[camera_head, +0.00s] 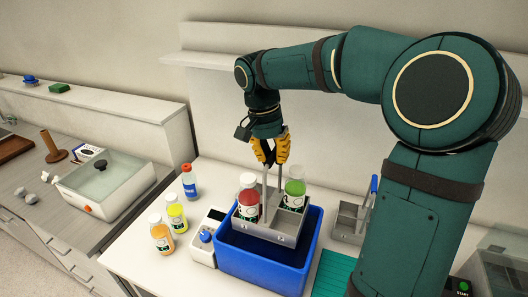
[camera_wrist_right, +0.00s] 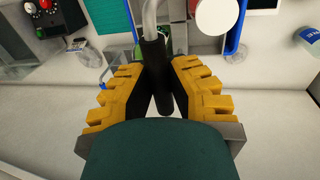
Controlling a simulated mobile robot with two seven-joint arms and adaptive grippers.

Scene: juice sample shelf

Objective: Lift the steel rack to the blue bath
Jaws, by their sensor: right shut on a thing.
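The steel rack (camera_head: 268,232) carries a bottle of red juice (camera_head: 248,200) and a bottle of green juice (camera_head: 294,190), both upright. My right gripper (camera_head: 270,160) is shut on the top of the rack's tall handle. The right wrist view shows the handle's black grip (camera_wrist_right: 154,70) between the yellow fingers (camera_wrist_right: 155,92). The rack is over the opening of the blue bath (camera_head: 262,270), roughly level. Its lower part overlaps the bath's rim, and I cannot tell whether it touches the bottom. My left gripper is not in view.
Orange (camera_head: 161,236), yellow (camera_head: 177,214) and blue-labelled (camera_head: 189,182) bottles stand left of the bath beside a small white device (camera_head: 205,240). Another metal rack (camera_head: 350,220) stands to the right, behind a teal mat (camera_head: 332,273). A lidded white tank (camera_head: 105,182) is farther left.

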